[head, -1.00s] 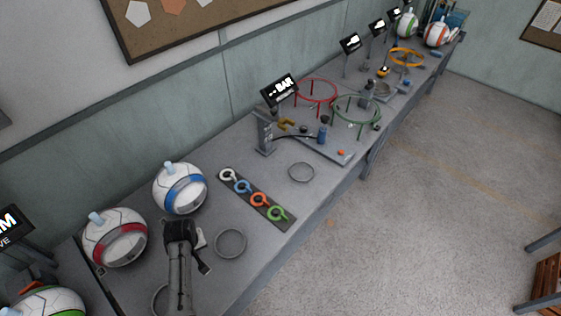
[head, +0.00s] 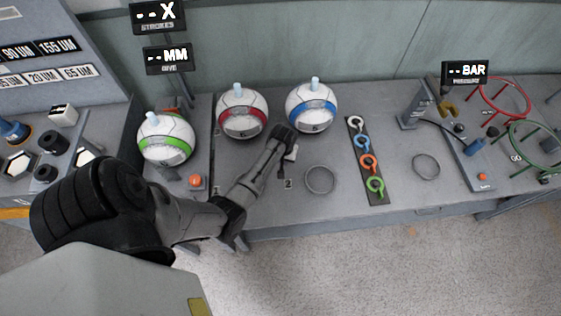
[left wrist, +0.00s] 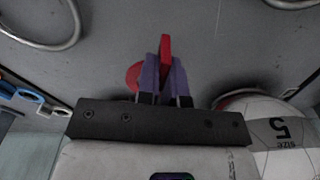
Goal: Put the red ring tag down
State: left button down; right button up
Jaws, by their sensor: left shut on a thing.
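The red ring tag (left wrist: 165,48) is held upright between the purple fingers of my left gripper (left wrist: 163,75) in the left wrist view. Part of its round red end shows left of the fingers. In the head view my left gripper (head: 291,153) is over the grey bench, just below the blue-banded ball; the tag is hidden there. I cannot tell whether the tag touches the bench. My right gripper is not in view.
Balls with green (head: 166,138), red (head: 242,111) and blue (head: 311,107) bands stand along the bench. An empty grey ring (head: 320,180) lies right of my gripper. A dark strip (head: 356,128) holds white, blue, orange and green ring tags. A press (head: 410,108) stands farther right.

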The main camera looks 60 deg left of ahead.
pick_arm(q)
jog(key=shift+s+a+f, duration=0.1)
jog(key=shift+a+f, duration=0.3)
jog(key=shift+a, duration=0.25)
jog(key=shift+s+a+f, duration=0.1)
jog(key=shift+a+f, duration=0.3)
jog(key=shift+a, duration=0.2)
jog(key=shift+f+b, duration=0.75)
jog(key=shift+f, duration=1.2)
jog(key=shift+f, duration=0.2)
jog(key=c, duration=1.3)
grip_release()
jog(key=shift+o, duration=0.2)
jog(key=shift+r, duration=0.1)
notch_tip(320, 180, up, 11)
jog(key=p, duration=0.3)
jog(key=s+d+r+m+t, duration=0.1)
jog(key=s+d+r+m, duration=0.2)
jog(key=s+d, duration=0.3)
jog(key=s+d+r+m+t, duration=0.1)
jog(key=s+d+r+m, duration=0.3)
jog(key=s+d, duration=0.3)
jog(key=s+d+r+m+t, duration=0.1)
jog(key=s+d+r+m, duration=0.3)
jog(key=d, duration=1)
jog(key=shift+s+r+h, duration=0.15)
jog(key=shift+s+h, duration=0.25)
jog(key=shift+s, duration=0.85)
